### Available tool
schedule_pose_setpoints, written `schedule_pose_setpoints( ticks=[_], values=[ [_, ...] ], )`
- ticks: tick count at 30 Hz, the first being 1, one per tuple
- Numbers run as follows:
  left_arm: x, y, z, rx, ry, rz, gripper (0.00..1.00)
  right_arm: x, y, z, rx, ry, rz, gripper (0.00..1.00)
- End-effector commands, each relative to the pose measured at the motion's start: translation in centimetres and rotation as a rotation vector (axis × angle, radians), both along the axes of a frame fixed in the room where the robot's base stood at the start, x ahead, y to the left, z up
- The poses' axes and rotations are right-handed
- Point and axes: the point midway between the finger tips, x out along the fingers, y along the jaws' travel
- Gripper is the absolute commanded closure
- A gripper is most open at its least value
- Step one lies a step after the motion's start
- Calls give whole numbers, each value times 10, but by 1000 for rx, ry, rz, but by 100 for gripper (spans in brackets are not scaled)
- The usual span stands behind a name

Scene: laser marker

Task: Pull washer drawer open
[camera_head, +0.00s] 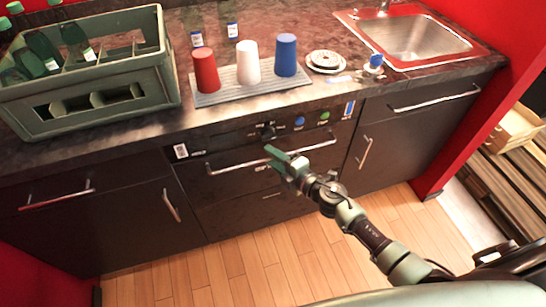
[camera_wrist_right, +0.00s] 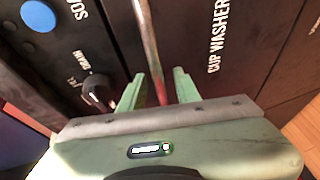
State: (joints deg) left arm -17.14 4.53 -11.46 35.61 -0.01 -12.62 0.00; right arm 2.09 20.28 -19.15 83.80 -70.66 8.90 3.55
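The washer drawer (camera_head: 235,186) is a dark front in the counter below the control panel, with a long metal bar handle (camera_head: 235,166). It looks shut, flush with its neighbours. My right gripper (camera_head: 278,157) reaches it from the lower right, at the middle of the handle. In the right wrist view, the handle (camera_wrist_right: 150,45) runs between the two green fingers of my right gripper (camera_wrist_right: 158,88), with gaps visible at both sides. The fingers are apart; the bar is between them, not clamped. "CUP WASHER" lettering shows beside the bar. My left gripper is not in view.
A black knob (camera_head: 267,132), blue button (camera_head: 299,122) and green button (camera_head: 324,116) sit just above the handle. The counter holds a bottle crate (camera_head: 95,95), red, white and blue cups on a mat (camera_head: 218,98), and a sink (camera_head: 415,38). Wooden floor (camera_head: 240,265) in front is clear.

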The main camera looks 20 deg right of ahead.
Motion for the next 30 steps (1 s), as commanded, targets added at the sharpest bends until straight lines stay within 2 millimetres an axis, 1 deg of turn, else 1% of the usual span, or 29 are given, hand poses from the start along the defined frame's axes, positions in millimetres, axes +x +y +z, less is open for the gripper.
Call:
schedule_pose_setpoints(
  ticks=[1, 3, 30],
  values=[
    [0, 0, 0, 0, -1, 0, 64, 0, 0, 0, 0, 0, 0, 81],
    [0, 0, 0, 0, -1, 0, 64, 0, 0, 0, 0, 0, 0, 100],
    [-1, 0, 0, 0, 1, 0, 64, 0, -1, -1, -1, 1, -1, 100]
  ],
)
